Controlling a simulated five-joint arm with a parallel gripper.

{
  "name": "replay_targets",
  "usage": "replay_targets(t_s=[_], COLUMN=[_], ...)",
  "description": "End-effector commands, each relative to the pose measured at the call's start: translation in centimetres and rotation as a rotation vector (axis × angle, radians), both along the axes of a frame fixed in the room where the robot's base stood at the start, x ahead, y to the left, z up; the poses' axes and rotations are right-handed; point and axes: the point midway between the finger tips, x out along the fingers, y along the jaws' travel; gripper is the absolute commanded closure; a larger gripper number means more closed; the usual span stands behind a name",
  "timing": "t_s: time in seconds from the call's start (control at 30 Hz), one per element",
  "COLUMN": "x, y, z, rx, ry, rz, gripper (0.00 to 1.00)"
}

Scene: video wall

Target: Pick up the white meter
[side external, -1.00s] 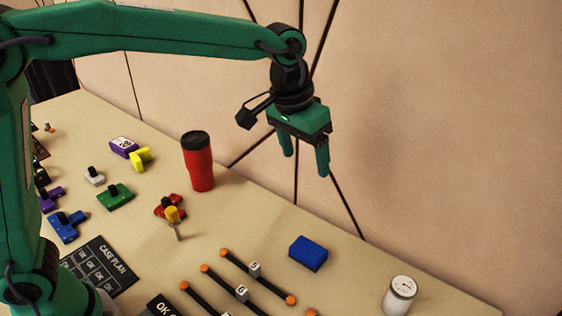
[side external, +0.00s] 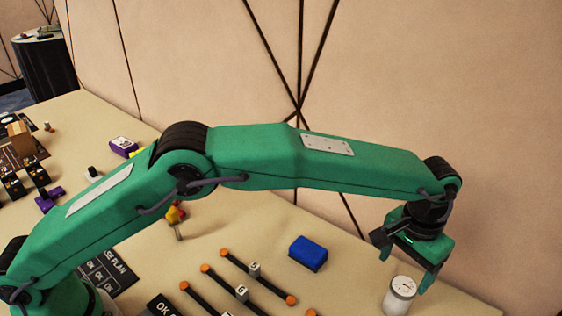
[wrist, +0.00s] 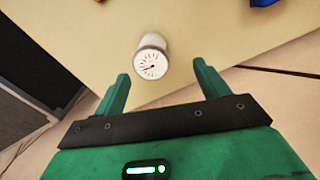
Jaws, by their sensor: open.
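The white meter (side external: 399,296) is a short upright cylinder with a round dial on top. It stands near the table's right end in the side view. My gripper (side external: 411,273) is open and points down, just above and beside the meter. In the wrist view the meter (wrist: 151,58) lies ahead of and between the two spread fingers of my gripper (wrist: 158,88), a little beyond their tips. Nothing is between the fingers.
A blue block (side external: 308,253) sits left of the meter. Dark bars with orange ends (side external: 258,276) lie further left. The table edge (wrist: 240,70) is close to the meter, with the wall beyond it.

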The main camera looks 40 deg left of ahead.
Motion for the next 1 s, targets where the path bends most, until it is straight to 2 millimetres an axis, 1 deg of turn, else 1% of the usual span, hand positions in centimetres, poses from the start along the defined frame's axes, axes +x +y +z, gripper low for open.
replay_targets(t_s=[0.07, 0.2, 0.43, 0.7, 1.0], x=[-0.3, -0.5, -0.6, -0.5, -0.5], y=[-0.8, -1.3, -1.4, -1.3, -1.3], z=[-0.9, -1.5, -1.9, -3.9, -4.5], rx=[0.006, 0.009, 0.010, 0.010, 0.010], ry=[0.005, 0.010, 0.011, 0.011, 0.011], rz=[-0.006, -0.009, -0.009, -0.009, -0.009], gripper=[0.26, 0.26, 0.26, 0.26, 0.26])
